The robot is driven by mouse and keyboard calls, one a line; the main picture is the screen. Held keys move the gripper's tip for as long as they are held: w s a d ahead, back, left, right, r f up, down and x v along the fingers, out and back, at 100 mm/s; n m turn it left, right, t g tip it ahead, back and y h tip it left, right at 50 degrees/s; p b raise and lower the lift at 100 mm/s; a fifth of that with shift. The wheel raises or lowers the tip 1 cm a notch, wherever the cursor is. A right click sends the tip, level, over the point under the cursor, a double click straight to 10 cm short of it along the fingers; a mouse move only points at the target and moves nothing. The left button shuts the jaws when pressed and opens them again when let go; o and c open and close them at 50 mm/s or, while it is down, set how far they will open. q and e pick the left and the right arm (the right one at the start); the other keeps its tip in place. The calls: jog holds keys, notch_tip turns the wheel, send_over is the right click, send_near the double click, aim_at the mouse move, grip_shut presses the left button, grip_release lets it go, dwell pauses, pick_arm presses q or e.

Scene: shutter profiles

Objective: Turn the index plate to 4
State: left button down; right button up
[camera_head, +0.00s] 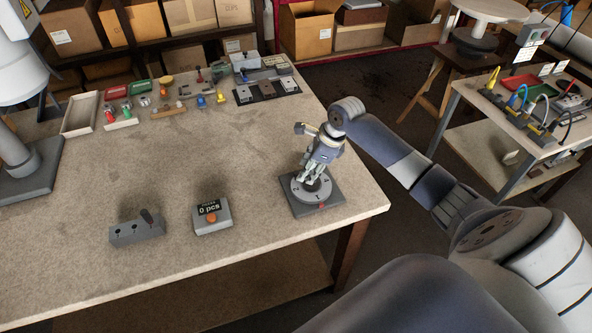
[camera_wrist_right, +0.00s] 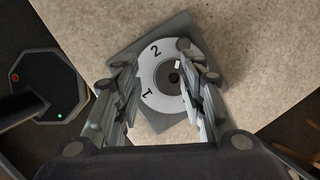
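The index plate (camera_head: 299,188) is a light grey disc with dark marks on a dark square base (camera_head: 334,198) near the table's right front corner. A small red mark (camera_head: 322,206) shows at the base's front. In the wrist view, the numbers 2 and 1 are readable on the disc (camera_wrist_right: 146,75), around a dark centre hub; its right part is hidden by a finger. My right gripper (camera_wrist_right: 157,63) points down over the plate, with its fingers apart and nothing seen between them but the disc. I cannot tell whether they touch it. My left gripper is not in view.
A counter box reading "0 pcs" (camera_head: 211,216) and a grey box with a lever (camera_head: 137,231) stand left of the plate. A tray (camera_head: 80,113) and several small parts lie at the back. The table's middle is clear. A side table (camera_head: 520,115) stands right.

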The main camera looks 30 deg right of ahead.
aim_at(297, 173)
notch_tip(297, 173, up, 4)
jog(key=w+d+f+m, duration=0.1)
jog(key=w+d+m, duration=0.1)
jog(key=m, duration=0.1)
jog(key=p+x, duration=0.1)
jog(key=x, duration=0.4)
jog(key=p+x, duration=0.1)
jog(key=x, duration=0.4)
jog(key=shift+w, duration=0.25)
grip_shut()
